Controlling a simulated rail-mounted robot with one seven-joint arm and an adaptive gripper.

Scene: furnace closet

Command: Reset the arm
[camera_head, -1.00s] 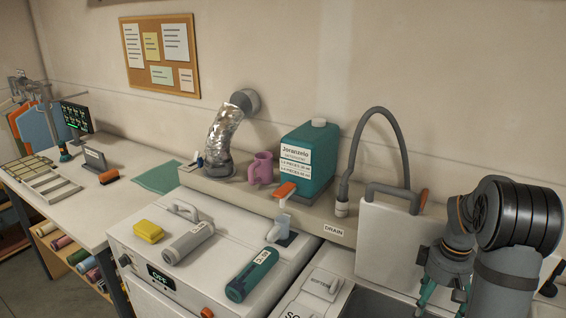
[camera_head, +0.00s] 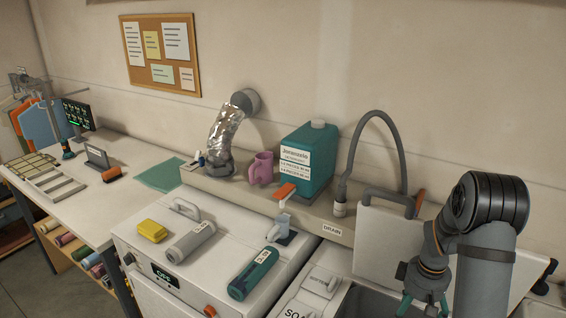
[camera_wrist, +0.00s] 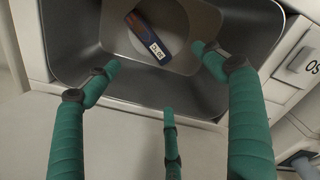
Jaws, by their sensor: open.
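My gripper (camera_head: 424,301) is at the lower right of the head view, below my folded arm. The wrist view shows its green fingers (camera_wrist: 160,75) spread wide with nothing between them.
A white machine (camera_head: 215,225) carries a yellow sponge (camera_head: 153,231), a grey cylinder (camera_head: 190,241) and a teal cylinder (camera_head: 253,274). A teal jug (camera_head: 306,160) and pink mug (camera_head: 261,168) stand on the ledge.

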